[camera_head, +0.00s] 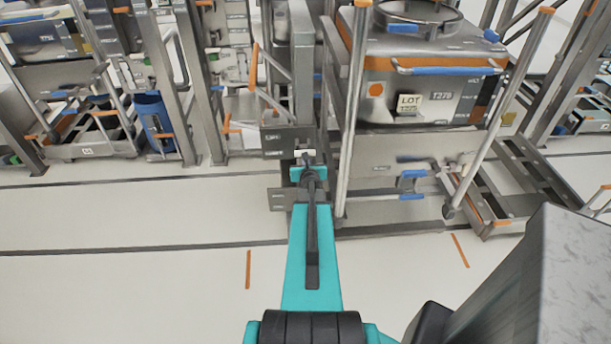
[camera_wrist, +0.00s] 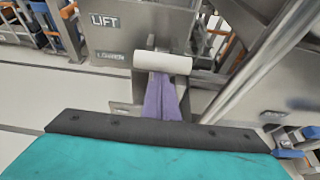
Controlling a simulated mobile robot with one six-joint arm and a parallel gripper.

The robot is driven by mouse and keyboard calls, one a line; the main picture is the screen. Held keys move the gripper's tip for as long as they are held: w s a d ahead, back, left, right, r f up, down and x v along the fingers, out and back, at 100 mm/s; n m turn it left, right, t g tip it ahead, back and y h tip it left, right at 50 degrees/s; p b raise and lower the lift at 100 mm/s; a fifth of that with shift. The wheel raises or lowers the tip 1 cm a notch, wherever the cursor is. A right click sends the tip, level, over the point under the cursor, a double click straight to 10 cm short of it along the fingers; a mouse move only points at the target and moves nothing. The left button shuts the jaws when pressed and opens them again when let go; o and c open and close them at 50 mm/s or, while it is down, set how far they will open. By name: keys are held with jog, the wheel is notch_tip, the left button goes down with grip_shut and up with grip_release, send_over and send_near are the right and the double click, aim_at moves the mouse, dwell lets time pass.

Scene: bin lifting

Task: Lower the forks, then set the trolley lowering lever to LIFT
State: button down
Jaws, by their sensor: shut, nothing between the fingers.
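The trolley lowering lever ends in a white cylindrical handle (camera_wrist: 162,62), which also shows small in the head view (camera_head: 305,153). It lies level beside a grey plate (camera_wrist: 138,38) marked LIFT above and LOWER below; the handle is near the LOWER mark. My gripper (camera_wrist: 161,78) has its purple fingers together, pointing at the handle from the near side. In the head view my gripper (camera_head: 309,167) is in front of the trolley mast (camera_head: 303,60). The fingers hold nothing; whether they touch the handle I cannot tell. I cannot make out the forks.
A steel bin (camera_head: 440,95) with a LOT label stands in a frame right of the mast. A lower plate (camera_head: 290,198) is just below my gripper. Racks with trays (camera_head: 90,140) line the left. The floor (camera_head: 130,215) at the left front is clear.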

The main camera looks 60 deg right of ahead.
jog(key=shift+w+d+r+p, duration=0.2)
jog(key=shift+r+p, duration=0.1)
jog(key=shift+r, duration=0.25)
jog(key=shift+w+d+r+p, duration=0.1)
jog(key=shift+d+r+p, duration=0.15)
jog(key=shift+r, duration=0.25)
jog(key=shift+s+a+f, duration=0.1)
notch_tip(320, 180, down, 5)
jog(key=s+a+b, duration=0.2)
jog(key=a+b, duration=0.1)
jog(key=b, duration=0.2)
jog(key=s+a+r+p, duration=0.3)
jog(key=a+r+p, duration=0.1)
jog(key=r, duration=0.4)
jog(key=shift+s+r+p, duration=0.15)
jog(key=shift+p, duration=0.3)
jog(key=shift+a, duration=0.1)
dwell(0.4)
